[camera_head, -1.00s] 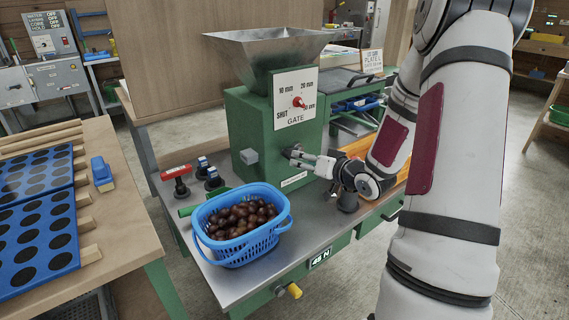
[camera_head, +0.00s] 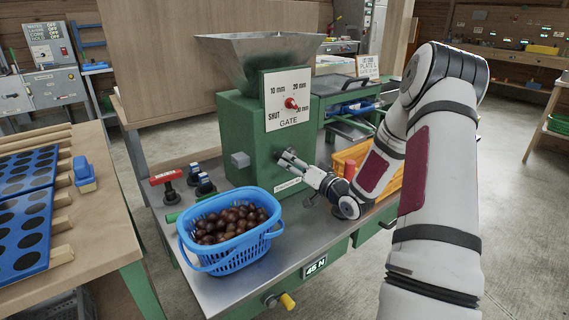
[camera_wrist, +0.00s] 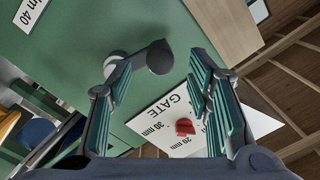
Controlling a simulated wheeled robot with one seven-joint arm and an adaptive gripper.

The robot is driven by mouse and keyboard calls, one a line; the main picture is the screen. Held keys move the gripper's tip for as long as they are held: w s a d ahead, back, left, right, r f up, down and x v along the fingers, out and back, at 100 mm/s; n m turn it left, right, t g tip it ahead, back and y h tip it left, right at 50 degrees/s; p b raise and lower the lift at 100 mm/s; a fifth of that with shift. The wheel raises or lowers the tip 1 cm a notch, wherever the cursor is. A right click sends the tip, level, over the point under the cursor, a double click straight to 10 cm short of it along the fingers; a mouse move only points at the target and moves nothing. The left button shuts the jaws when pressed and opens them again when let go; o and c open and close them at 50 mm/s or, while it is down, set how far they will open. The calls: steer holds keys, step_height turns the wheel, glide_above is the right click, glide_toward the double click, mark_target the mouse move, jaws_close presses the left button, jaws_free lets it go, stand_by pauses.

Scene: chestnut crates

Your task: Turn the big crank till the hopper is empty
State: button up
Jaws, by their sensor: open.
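The green mill (camera_head: 235,125) stands on the metal bench with a flared metal hopper (camera_head: 268,60) on top; the hopper's inside is hidden from this angle. My gripper (camera_head: 286,158) is at the mill's front face, fingers open. In the wrist view a crank with a round hub and a dark knob (camera_wrist: 160,57) shows beyond and between my open fingers (camera_wrist: 160,85). I see no grip on it. In the head view my gripper covers most of the crank. A red gate knob (camera_head: 291,104) sits on the white gate plate (camera_head: 289,118), which also shows in the wrist view.
A blue basket (camera_head: 270,245) of chestnuts stands on the bench, front left of the mill. Red and blue-topped handles (camera_head: 167,176) stand behind it. An orange crate (camera_head: 350,155) lies to the right. A yellow knob (camera_head: 288,302) sticks out from the bench front.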

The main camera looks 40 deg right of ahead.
mark_target(285, 160)
steer(key=shift+w+a+b, duration=0.2)
steer(key=shift+w+b, duration=0.15)
steer(key=shift+w, duration=1.85)
jaws_close()
